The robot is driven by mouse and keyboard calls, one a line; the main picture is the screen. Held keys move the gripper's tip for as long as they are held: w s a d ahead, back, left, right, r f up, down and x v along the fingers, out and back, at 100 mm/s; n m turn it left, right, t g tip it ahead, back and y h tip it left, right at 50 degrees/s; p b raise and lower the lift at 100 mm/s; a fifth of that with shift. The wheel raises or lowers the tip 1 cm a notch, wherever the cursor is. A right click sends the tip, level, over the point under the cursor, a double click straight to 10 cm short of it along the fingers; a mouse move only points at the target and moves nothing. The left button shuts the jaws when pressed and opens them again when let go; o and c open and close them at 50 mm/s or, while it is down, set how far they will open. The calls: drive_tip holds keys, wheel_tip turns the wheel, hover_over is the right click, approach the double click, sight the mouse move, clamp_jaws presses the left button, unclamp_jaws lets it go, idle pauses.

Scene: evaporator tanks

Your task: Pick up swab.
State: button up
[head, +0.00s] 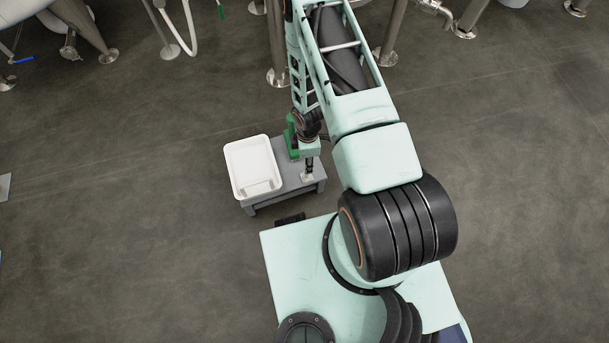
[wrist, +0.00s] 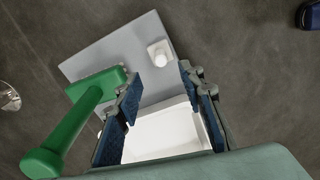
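A small white piece with a round top on a square base (wrist: 158,54) stands on the bare end of a low grey table (wrist: 97,56). It may be the swab, but I cannot tell for sure. A green tool (wrist: 72,130) with a long round handle and a block-like head stands at the table's edge, left of my fingers in the wrist view; it is partly hidden by my arm in the head view (head: 291,138). My gripper (wrist: 163,105) is open above the table, with nothing seen held between its blue-padded fingers. The white piece lies beyond the fingertips.
A white tray (head: 232,161) takes up the left part of the table in the head view and shows below my fingers in the wrist view (wrist: 160,137). Metal tank legs (head: 173,50) and a white hose (head: 192,30) stand behind. The dark floor at left is mostly clear.

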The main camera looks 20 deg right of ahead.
wheel_tip(320, 180, down, 10)
drive_tip(key=b, duration=0.3)
drive_tip(key=shift+s, duration=0.1)
drive_tip(key=shift+r, duration=0.1)
clamp_jaws()
